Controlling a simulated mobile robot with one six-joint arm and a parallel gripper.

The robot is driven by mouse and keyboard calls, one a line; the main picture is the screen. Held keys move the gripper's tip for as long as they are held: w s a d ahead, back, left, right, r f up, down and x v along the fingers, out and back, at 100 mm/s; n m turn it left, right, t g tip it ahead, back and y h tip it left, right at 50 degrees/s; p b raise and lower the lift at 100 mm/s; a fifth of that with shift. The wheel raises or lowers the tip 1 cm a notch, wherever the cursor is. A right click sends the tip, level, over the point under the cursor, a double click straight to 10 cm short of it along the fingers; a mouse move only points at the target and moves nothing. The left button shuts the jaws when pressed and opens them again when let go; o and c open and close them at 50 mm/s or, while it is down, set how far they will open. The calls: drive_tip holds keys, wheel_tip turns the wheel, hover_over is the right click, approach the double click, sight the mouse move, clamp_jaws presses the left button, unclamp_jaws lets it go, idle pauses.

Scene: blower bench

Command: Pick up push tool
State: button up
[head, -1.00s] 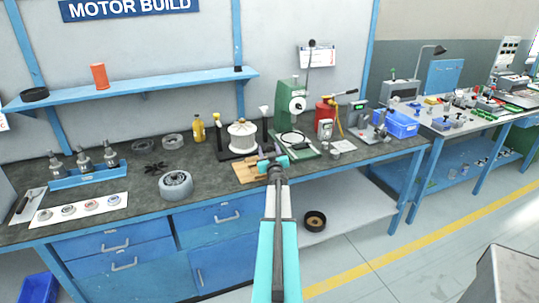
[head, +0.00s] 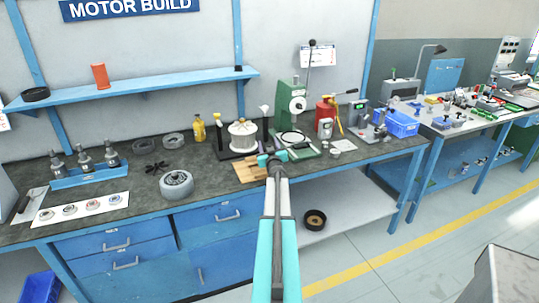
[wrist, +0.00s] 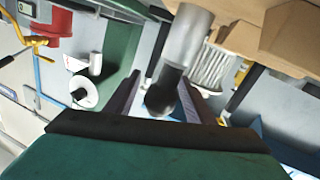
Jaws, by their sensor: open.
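A grey cylinder with a black rounded end, which looks like the push tool (wrist: 186,45), fills the middle of the wrist view. It lies between the two fingers of my gripper (wrist: 160,108), which stand apart on either side of its black end. I cannot tell whether either finger touches it. The wooden block (wrist: 285,35) is close behind it at the upper right; the same wooden block (head: 246,173) lies on the bench in the head view. There my gripper (head: 267,159) is over the block's right end, and the tool cannot be made out.
A white spool (head: 242,136) stands behind the block. A green press (head: 290,112) is to the right, with a red container (head: 323,110) beyond it. A grey ring-shaped part (head: 176,184) lies to the left. The bench front between ring and block is clear.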

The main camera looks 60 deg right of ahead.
drive_tip(key=c, duration=1.2)
drive_tip(key=shift+r, duration=0.1)
drive_tip(key=s+a+r, duration=0.1)
drive_tip(key=s+a, duration=0.1)
drive_tip(key=s, duration=0.3)
drive_tip(key=s+a+r, duration=0.2)
drive_tip(key=s, duration=0.3)
drive_tip(key=s+a+r+p, duration=0.1)
drive_tip(key=s+a+r, duration=0.1)
drive_tip(key=s, duration=0.2)
drive_tip(key=shift+s, duration=0.4)
drive_tip(key=shift+a, duration=0.1)
